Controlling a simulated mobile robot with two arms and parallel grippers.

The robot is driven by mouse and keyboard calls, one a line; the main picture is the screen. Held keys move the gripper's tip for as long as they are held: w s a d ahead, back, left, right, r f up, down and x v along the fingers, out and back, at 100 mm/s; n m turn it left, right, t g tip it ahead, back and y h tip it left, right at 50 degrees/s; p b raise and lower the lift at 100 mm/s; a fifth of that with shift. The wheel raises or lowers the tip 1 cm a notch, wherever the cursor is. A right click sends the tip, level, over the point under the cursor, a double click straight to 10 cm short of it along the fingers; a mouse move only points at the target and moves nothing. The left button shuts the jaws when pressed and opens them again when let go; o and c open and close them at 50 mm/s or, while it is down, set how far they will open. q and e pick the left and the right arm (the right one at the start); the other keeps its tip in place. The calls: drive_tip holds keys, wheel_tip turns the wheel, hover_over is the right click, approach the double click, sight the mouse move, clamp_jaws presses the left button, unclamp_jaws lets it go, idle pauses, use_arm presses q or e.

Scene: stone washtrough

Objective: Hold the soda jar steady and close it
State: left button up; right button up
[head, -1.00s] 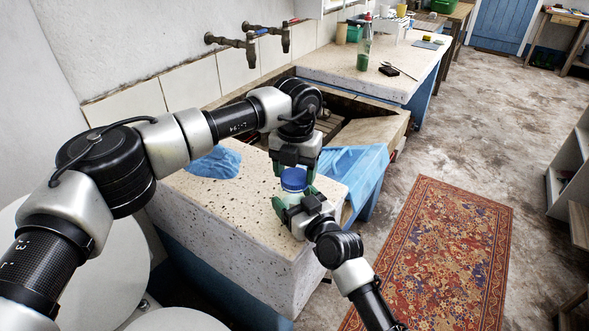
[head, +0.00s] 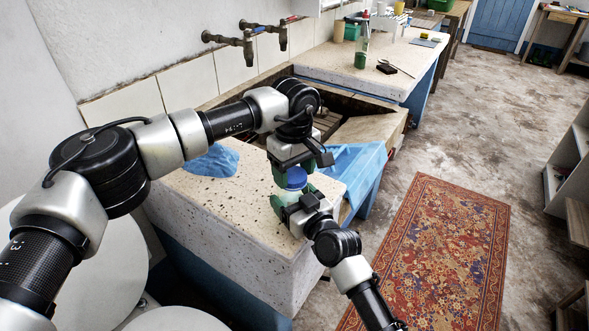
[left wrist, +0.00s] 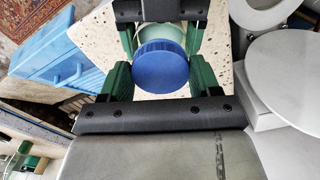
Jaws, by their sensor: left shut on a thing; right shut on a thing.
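The soda jar (head: 290,197) stands upright near the front corner of the speckled stone top, its pale body mostly hidden by my grippers. Its round blue lid (head: 297,178) is at the jar's mouth; I cannot tell how tightly it sits. In the left wrist view the ribbed blue lid (left wrist: 161,66) lies between my left gripper's green fingers, with a pale green part of the jar (left wrist: 163,33) behind it. My left gripper (head: 294,173) comes from above and is shut on the lid. My right gripper (head: 292,198) is shut around the jar body from the front right.
A blue cloth (head: 213,161) lies on the stone top (head: 215,200), left of the jar. Behind are the basin, brass taps (head: 243,45) and a counter with a bottle (head: 362,45). A patterned rug (head: 437,250) covers the floor.

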use_arm(q)
drive_tip(key=m, duration=0.8)
drive_tip(key=shift+a, duration=0.1)
drive_tip(key=m, duration=0.4)
drive_tip(key=shift+a, duration=0.1)
drive_tip(key=m, duration=0.4)
drive_tip(key=o, duration=0.9)
drive_tip(key=shift+r, duration=0.1)
wheel_tip(320, 180, up, 4)
drive_tip(key=shift+r, duration=0.15)
